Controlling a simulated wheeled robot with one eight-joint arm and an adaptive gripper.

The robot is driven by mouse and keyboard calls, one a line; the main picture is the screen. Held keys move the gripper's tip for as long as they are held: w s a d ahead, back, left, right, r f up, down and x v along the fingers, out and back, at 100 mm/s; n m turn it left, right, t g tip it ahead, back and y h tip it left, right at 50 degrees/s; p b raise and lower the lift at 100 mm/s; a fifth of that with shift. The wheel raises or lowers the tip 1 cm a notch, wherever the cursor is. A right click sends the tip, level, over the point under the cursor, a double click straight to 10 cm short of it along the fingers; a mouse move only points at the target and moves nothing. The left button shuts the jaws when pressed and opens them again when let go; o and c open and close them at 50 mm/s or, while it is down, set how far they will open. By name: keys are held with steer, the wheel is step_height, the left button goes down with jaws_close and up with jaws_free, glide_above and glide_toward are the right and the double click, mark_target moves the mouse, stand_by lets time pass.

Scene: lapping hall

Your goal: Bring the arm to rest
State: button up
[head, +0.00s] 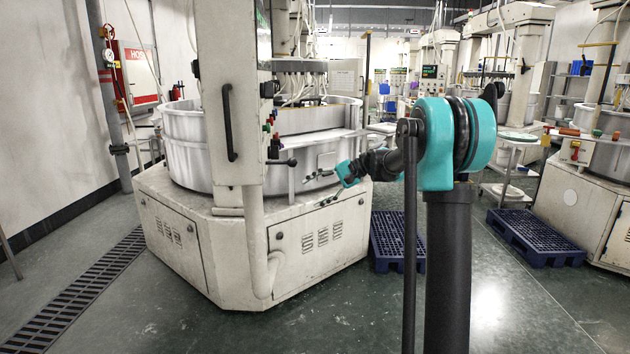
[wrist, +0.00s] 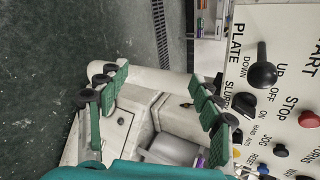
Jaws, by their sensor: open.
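My arm (head: 448,145) stands at the right of centre in the head view, with a teal joint on a dark column. Its dark forearm reaches left to my gripper (head: 322,190), small in front of the white lapping machine (head: 222,236). In the wrist view my gripper (wrist: 158,78) is open, its green fingers wide apart with nothing between them. A control panel (wrist: 285,22) lies close to the right of the right finger. It has a black lever (wrist: 263,73), a red button (wrist: 310,119) and several black knobs. Any gap between finger and panel is hard to judge.
Blue pallets lie on the floor, one beside the machine (head: 388,240) and one at the right (head: 535,238). Another machine (head: 590,215) stands at the far right. A floor grate (head: 85,295) runs along the left. Floor in front (head: 330,325) is clear.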

steer(key=s+d+f+n+t+h, duration=0.1)
steer(key=s+d+f+h, duration=0.3)
steer(key=s, duration=0.8)
steer(key=s+d+f+n+t+h, duration=0.1)
steer(key=s+d+f+h, duration=0.3)
steer(key=s+d+f, duration=0.4)
steer(key=s+d+f+n+t+h, duration=0.1)
steer(key=s+d+f+n+h, duration=0.1)
steer(key=s+d+f, duration=0.5)
steer(key=s+f+h, duration=0.1)
steer(key=s+f, duration=0.3)
steer(key=s, duration=0.6)
steer(key=shift+s+n+h, duration=0.35)
steer(key=shift+n+h, duration=0.05)
